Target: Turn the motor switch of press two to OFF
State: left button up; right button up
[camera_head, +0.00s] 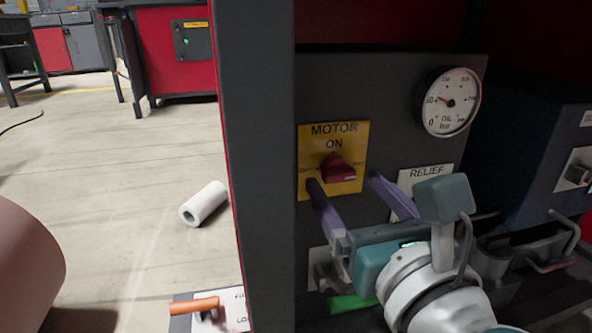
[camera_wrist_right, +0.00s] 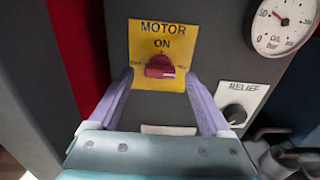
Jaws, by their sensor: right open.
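The motor switch is a red knob (camera_head: 338,168) on a yellow plate (camera_head: 317,137) marked MOTOR and ON, on a dark panel. The knob also shows in the right wrist view (camera_wrist_right: 160,67), between the finger ends. Smaller labels sit left and right of it, too small to read surely. I cannot tell which mark the knob points to. My right gripper (camera_head: 342,179) is open, its purple fingers pointing at the plate, one on each side below the knob. It also shows in the right wrist view (camera_wrist_right: 159,75). It does not grip the knob. My left gripper is not in view.
An oil pressure gauge (camera_head: 451,102) is at the panel's upper right, with a RELIEF plate (camera_head: 425,174) below it. A dark post (camera_head: 256,150) stands left of the panel. An orange lever (camera_head: 194,306) is low left. A white roll (camera_head: 204,204) lies on the floor.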

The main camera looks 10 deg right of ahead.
jog(key=shift+w, duration=1.15)
jog(key=shift+s+f, duration=0.1)
jog(key=shift+s, duration=0.1)
jog(key=shift+w, duration=0.15)
jog(key=c, duration=0.3)
grip_shut()
